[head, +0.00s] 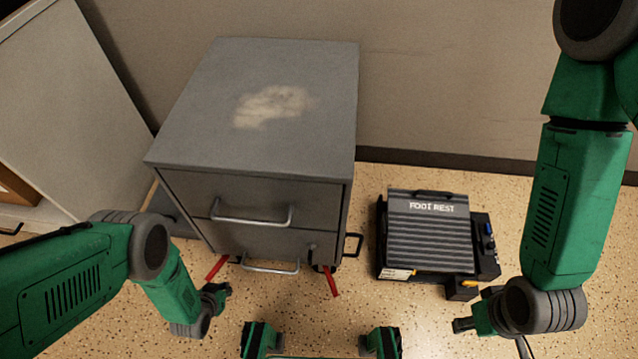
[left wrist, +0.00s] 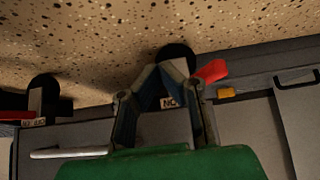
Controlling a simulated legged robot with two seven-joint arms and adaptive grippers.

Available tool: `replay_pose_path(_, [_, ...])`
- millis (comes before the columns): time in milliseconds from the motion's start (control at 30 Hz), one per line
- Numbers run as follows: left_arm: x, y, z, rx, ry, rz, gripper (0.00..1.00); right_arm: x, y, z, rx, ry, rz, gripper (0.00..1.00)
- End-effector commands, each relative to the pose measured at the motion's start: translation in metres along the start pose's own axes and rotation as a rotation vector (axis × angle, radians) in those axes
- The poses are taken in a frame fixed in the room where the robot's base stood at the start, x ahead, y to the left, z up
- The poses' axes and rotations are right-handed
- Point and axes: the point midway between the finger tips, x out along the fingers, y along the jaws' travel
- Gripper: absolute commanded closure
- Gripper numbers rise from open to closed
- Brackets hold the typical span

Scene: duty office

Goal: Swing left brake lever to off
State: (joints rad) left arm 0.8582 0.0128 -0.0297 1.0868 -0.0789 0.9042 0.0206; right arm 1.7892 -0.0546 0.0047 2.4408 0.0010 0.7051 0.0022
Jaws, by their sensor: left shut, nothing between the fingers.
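The left brake lever (head: 217,268) is a red bar at the front left foot of the grey cabinet (head: 270,120), angled out to the lower left. In the left wrist view, where the floor is at the top, a red lever (left wrist: 212,70) shows just right of my left gripper (left wrist: 163,68). My left gripper is shut and empty, its tips over a dark caster near a small label. I cannot tell whether it touches the lever. It also shows in the head view (head: 222,292), in front of the lever. My right gripper (head: 466,323) is off to the right; its fingers are unclear.
A second red lever (head: 331,281) sticks out at the cabinet's front right. Drawer handles (head: 252,218) project from the cabinet front. A black footrest (head: 430,235) stands on the floor to the right. The speckled floor (head: 330,320) before the cabinet is mostly clear.

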Motion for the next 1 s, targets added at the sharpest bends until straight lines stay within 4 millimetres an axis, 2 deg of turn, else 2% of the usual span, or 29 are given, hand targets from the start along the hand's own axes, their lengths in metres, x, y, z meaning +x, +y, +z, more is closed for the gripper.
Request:
replay_pose_path(100, [-0.012,0.0,0.002,0.0,-0.002,0.0,1.0,-0.01,0.0,-0.001,0.0,0.0,0.0,0.6])
replay_pose_path(1000, [-0.082,0.0,0.02,0.0,-0.002,0.0,1.0,-0.058,0.0,-0.003,0.0,0.0,0.0,0.6])
